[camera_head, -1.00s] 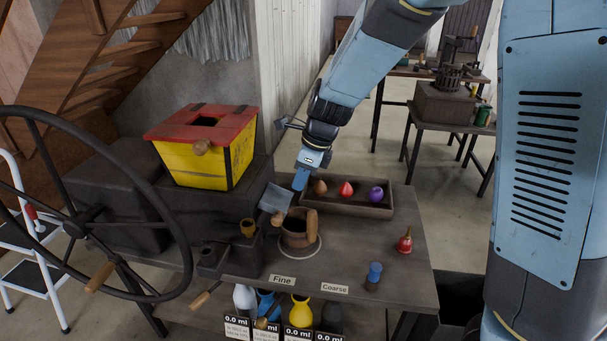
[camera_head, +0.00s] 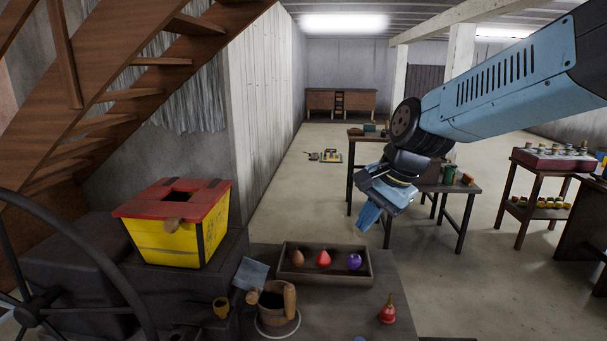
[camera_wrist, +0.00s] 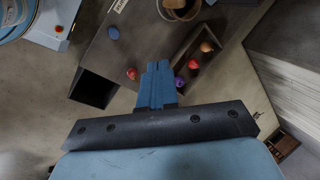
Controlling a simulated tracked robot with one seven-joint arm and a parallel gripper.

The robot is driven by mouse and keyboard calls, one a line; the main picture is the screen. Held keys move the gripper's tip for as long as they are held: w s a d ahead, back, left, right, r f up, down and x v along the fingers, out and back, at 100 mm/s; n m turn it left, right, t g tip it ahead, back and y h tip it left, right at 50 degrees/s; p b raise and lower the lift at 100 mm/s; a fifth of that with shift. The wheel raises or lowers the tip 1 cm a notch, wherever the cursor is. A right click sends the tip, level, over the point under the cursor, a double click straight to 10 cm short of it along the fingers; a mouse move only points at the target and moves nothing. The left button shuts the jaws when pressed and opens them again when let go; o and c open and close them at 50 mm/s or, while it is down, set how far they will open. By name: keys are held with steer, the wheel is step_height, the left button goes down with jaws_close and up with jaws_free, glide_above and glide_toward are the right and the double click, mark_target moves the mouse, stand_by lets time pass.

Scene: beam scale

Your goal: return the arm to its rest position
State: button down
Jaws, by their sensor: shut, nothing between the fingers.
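My arm (camera_head: 480,95) reaches in from the right in the head view, raised above the floor beyond the workbench. My gripper (camera_head: 368,217) hangs at its end, to the right of and above the tray, with its fingers together and empty. In the wrist view the closed gripper fingers (camera_wrist: 157,85) show at the middle, with the bench below them. No object is held.
A wheel (camera_head: 100,268) stands at left. Small tables stand behind my gripper; open floor (camera_head: 310,190) lies beyond the bench.

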steer(key=s+d+r+n+t+h, duration=0.2)
steer(key=s+d+r+n+h, duration=0.1)
steer(key=s+d+n, duration=0.5)
steer(key=s+d, duration=0.3)
steer(key=shift+s+r+n+t+h, duration=0.3)
steer(key=shift+s+r+t, duration=0.05)
steer(key=shift+r+t, duration=0.05)
